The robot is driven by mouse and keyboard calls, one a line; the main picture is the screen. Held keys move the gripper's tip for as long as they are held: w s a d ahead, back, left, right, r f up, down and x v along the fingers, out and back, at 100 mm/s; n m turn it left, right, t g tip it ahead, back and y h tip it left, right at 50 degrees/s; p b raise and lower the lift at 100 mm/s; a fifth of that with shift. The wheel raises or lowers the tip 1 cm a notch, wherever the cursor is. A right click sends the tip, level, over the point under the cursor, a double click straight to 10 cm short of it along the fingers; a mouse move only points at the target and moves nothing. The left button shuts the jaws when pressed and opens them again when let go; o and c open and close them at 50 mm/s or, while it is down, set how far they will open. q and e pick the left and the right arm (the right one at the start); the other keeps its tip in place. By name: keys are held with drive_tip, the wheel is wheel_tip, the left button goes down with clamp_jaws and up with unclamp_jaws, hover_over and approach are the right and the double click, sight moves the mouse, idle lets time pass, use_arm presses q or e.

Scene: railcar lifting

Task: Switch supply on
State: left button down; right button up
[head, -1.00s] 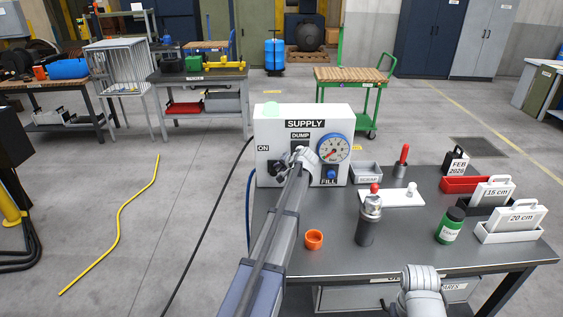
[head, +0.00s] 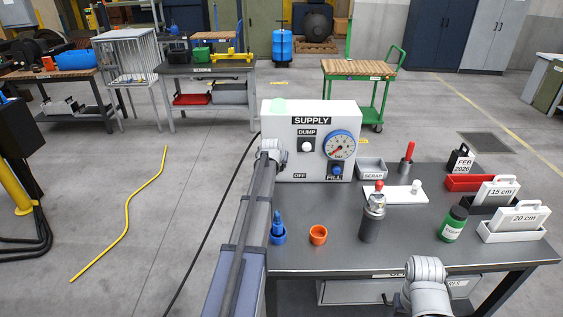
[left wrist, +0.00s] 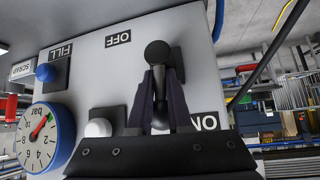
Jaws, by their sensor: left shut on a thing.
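The white supply box (head: 318,160) stands at the table's left end, with a dial, a white DUMP button, a blue FILL button and an OFF label. In the left wrist view, which is upside down, the black ball-topped switch lever (left wrist: 157,54) is on the box face (left wrist: 90,75) between the OFF and ON labels. My left gripper (left wrist: 163,95) is shut on the lever's stem, and the ball sticks out past the fingertips towards OFF. In the head view, my left gripper (head: 272,152) covers the switch and the ON label. My right gripper's fingers do not show.
A black cable runs down beside the box. The floor left of the table is mostly open.

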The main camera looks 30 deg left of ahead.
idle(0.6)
use_arm(q)
drive_tip(key=c, duration=0.8)
unclamp_jaws()
drive_tip(key=shift+a, duration=0.1)
drive_tip(key=shift+c, duration=0.2)
drive_tip(key=p+v, duration=0.5)
drive_tip(key=v, duration=0.3)
drive_tip(key=shift+a, duration=0.1)
